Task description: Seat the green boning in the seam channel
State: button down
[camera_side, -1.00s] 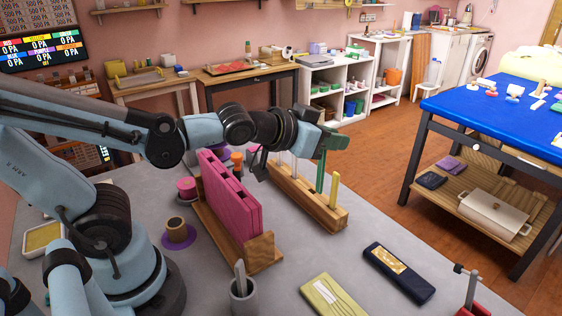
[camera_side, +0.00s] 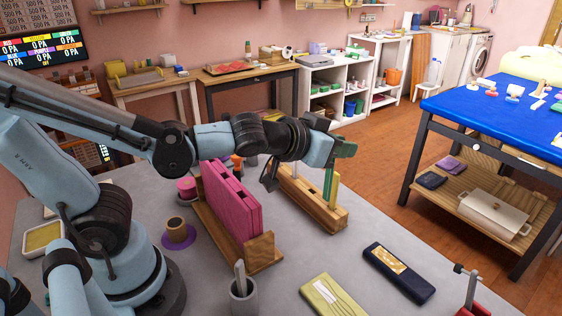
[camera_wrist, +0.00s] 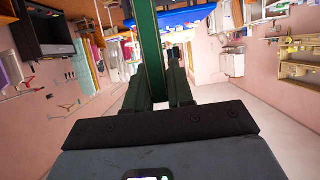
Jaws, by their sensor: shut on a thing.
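My gripper (camera_side: 332,158) is shut on the green boning (camera_side: 328,186), a narrow strip that hangs down from the jaws. Its lower end shows in front of the wooden rack (camera_side: 300,198); I cannot tell whether it is clear of the rack. In the wrist view the boning (camera_wrist: 151,50) runs between the two dark fingers (camera_wrist: 160,92). The pink panel (camera_side: 226,196), with dark slots along its top, stands upright in a wooden holder (camera_side: 262,252) to the left of my gripper. The boning is apart from it.
A yellow strip (camera_side: 335,190) stands in the rack beside the boning. A grey cup (camera_side: 243,294), a pale green packet (camera_side: 331,301) and a dark blue case (camera_side: 398,273) lie nearer the front. A spool (camera_side: 177,232) stands left of the panel. The grey tabletop between is bare.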

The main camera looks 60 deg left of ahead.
jog(key=shift+w+a+f, duration=0.75)
jog(key=shift+a+f, duration=0.8)
jog(key=shift+f, duration=0.1)
jog(key=shift+w+a+f, duration=0.8)
jog(key=shift+a+f, duration=0.75)
jog(key=shift+f, duration=0.05)
jog(key=shift+w+a+f, duration=0.75)
jog(key=shift+a+f, duration=0.8)
jog(key=shift+f, duration=0.2)
jog(key=c, duration=1)
grip_release()
jog(key=s+d+r+m+g, duration=0.1)
jog(key=s+r+m, duration=0.3)
jog(key=s+r, duration=0.2)
jog(key=s+n+g, duration=0.1)
jog(key=s, duration=0.2)
jog(key=s+d+f+n+g, duration=0.1)
jog(key=s+g, duration=0.1)
jog(key=s, duration=0.1)
jog(key=s+d+n+g, duration=0.1)
jog(key=s+n+g, duration=0.1)
jog(key=shift+s+d+f, duration=0.25)
jog(key=shift+s+f, duration=0.15)
